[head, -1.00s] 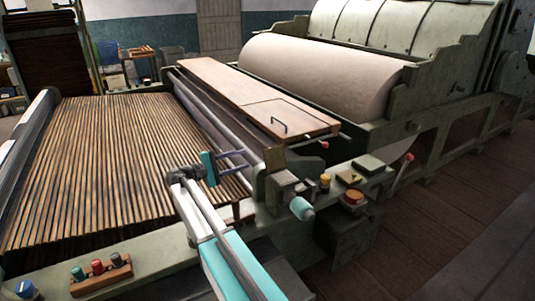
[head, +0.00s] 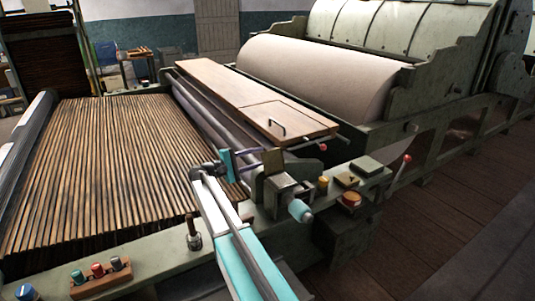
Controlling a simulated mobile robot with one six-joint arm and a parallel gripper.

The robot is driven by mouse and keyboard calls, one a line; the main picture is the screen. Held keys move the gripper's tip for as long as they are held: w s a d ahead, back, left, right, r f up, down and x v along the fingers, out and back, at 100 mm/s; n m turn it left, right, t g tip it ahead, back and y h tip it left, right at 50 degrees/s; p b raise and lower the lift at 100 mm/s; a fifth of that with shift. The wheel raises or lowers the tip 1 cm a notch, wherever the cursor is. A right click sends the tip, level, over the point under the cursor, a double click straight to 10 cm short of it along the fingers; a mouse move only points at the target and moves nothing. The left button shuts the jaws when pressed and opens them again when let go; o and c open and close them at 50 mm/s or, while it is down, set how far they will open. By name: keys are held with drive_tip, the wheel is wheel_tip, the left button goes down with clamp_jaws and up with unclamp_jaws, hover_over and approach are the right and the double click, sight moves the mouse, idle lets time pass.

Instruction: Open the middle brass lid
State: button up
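A small flat brass-coloured plate with a dark knob (head: 347,180) lies on the machine's side rail, between a dark green square block (head: 367,166) and an orange round button (head: 351,199). It looks closed, but I cannot tell for sure that it is the middle brass lid. Another brownish-brass plate (head: 273,160) stands upright by the roller end. My gripper (head: 258,161) is left of that upright plate, with its two thin fingers apart and nothing seen between them. Its fingertips overlap the roller end in the view; I cannot tell whether they touch anything.
A wooden cover (head: 255,95) with a black handle lies behind. A slatted bed (head: 110,170) fills the left. A dark post (head: 193,235) and a button box (head: 100,278) are near the front.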

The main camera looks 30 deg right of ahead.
sight(268, 154)
drive_tip(key=shift+s+d+p, duration=0.15)
drive_tip(key=shift+d+p, duration=0.25)
drive_tip(key=shift+d, duration=2.25)
drive_tip(key=shift+c, duration=0.5)
clamp_jaws()
